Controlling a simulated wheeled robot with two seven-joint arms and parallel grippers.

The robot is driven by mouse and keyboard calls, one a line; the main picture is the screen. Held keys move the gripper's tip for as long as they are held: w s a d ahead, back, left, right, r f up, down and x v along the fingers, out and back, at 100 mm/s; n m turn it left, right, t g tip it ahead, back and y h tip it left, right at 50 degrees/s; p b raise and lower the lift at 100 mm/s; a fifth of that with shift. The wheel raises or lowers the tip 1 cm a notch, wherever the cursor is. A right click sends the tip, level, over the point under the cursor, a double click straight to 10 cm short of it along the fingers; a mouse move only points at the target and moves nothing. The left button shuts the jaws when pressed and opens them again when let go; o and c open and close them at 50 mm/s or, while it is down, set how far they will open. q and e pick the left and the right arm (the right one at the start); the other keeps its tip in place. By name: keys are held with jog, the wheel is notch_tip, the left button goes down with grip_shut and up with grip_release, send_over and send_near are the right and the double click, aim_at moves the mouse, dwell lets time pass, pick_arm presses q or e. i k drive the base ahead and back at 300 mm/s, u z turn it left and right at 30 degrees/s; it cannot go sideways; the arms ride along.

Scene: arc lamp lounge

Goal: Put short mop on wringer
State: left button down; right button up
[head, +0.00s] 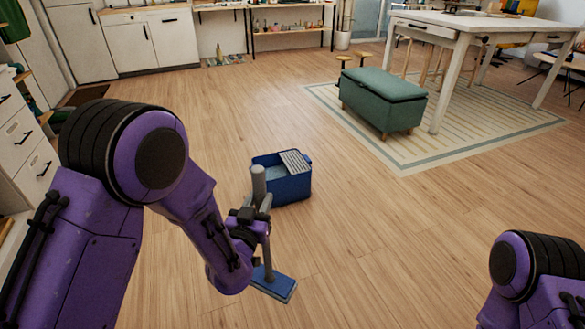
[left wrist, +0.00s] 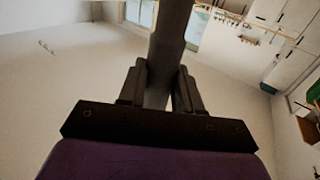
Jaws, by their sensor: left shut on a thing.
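The short mop (head: 266,250) has a grey handle with a thick grey top and a flat blue head (head: 273,284). It stands nearly upright, its head low at or just above the wooden floor. My left gripper (head: 250,217) is shut on the mop's handle; the left wrist view also shows the grey handle (left wrist: 168,50) between the two dark fingers (left wrist: 160,88). The wringer (head: 295,161) is a light slotted plate on the right part of the blue bucket (head: 292,190). The bucket stands on the floor just behind the mop, and the handle partly covers its left side. My right gripper is not in view.
A green ottoman (head: 383,100) stands on a striped rug (head: 470,142) at the back right, beside a white table (head: 470,22). White drawers (head: 25,140) line the left. The floor (head: 400,240) right of the bucket is clear.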

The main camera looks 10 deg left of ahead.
aim_at(295, 161)
jog(key=u, duration=0.55)
jog(key=i, duration=0.65)
jog(key=u, duration=0.7)
jog(key=i, duration=1.9)
jog(key=z, duration=1.35)
jog(key=i, duration=0.6)
jog(key=z, duration=0.65)
